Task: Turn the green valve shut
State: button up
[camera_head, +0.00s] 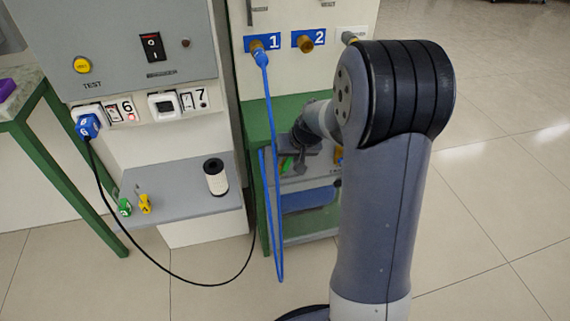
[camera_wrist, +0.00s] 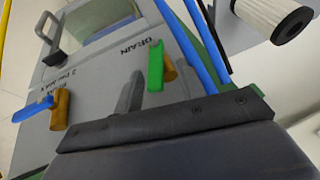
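The green valve has a green lever handle (camera_wrist: 155,67) on a brass body (camera_wrist: 169,68). It sits on a grey panel by the word DRAIN. In the head view only a small piece of green (camera_head: 286,166) shows beside my gripper (camera_head: 301,158), which is at the green bench right of the cabinet. In the wrist view one dark finger stands just left of and below the green handle. A second dark finger seems to be at the right, past the blue hose. My gripper looks open, with the handle between the fingers. I cannot tell whether they touch it.
A second valve with a blue handle (camera_wrist: 36,108) is left of the green one. A blue hose (camera_head: 272,130) hangs from port 1 close to my gripper. A white filter cartridge (camera_head: 215,177) stands on the grey shelf (camera_head: 185,207). Open floor lies right.

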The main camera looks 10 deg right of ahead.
aim_at(286, 162)
jog(key=shift+x, duration=1.75)
grip_shut()
